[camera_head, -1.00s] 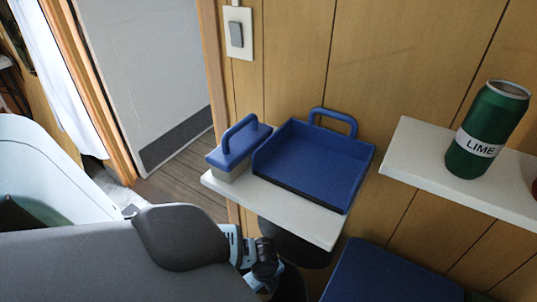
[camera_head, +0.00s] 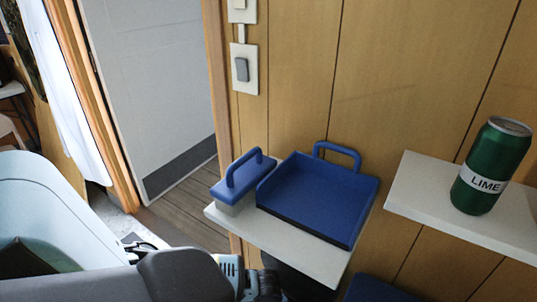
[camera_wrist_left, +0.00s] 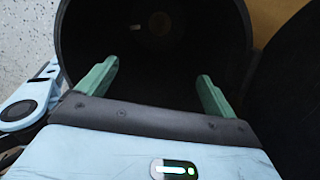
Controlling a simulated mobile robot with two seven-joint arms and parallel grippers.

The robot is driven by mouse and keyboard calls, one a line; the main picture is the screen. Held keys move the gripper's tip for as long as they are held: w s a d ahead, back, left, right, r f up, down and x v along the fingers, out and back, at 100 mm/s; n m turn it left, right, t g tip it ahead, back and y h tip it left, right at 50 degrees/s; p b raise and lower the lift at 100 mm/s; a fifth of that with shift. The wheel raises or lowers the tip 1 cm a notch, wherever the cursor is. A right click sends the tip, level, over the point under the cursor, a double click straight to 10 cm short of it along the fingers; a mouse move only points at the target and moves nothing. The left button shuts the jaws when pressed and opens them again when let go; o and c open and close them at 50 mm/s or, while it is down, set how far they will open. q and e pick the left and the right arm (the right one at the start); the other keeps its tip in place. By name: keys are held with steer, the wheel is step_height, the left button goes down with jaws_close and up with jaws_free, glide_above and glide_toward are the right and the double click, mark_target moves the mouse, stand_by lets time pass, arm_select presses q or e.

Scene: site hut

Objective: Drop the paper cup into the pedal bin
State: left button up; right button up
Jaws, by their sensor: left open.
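In the left wrist view my left gripper (camera_wrist_left: 158,72) is open, its two green fingers wide apart with nothing between them. The fingers are over the mouth of a dark round container, which looks like the pedal bin (camera_wrist_left: 90,25). Inside it is dark, with a small pale spot deep down that I cannot identify. A dark rounded panel at the right may be its lid (camera_wrist_left: 295,85). I cannot make out the paper cup in either view. In the head view my left arm reaches in low from the left, and its gripper is hidden. My right gripper is not in view.
A white shelf (camera_head: 300,265) holds a blue brush (camera_head: 238,178) and a blue dustpan (camera_head: 315,200), above the arm's end. A second white shelf (camera_head: 420,205) at the right carries a green LIME can (camera_head: 490,165). A grey door (camera_head: 150,80) stands behind, left.

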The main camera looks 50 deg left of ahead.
arm_select(q)
step_height(320, 180, up, 6)
steer(key=p, duration=0.1)
steer(key=shift+r, duration=0.15)
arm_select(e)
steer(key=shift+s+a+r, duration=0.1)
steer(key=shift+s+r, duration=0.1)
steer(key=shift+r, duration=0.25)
arm_select(q)
steer(key=shift+d, duration=0.1)
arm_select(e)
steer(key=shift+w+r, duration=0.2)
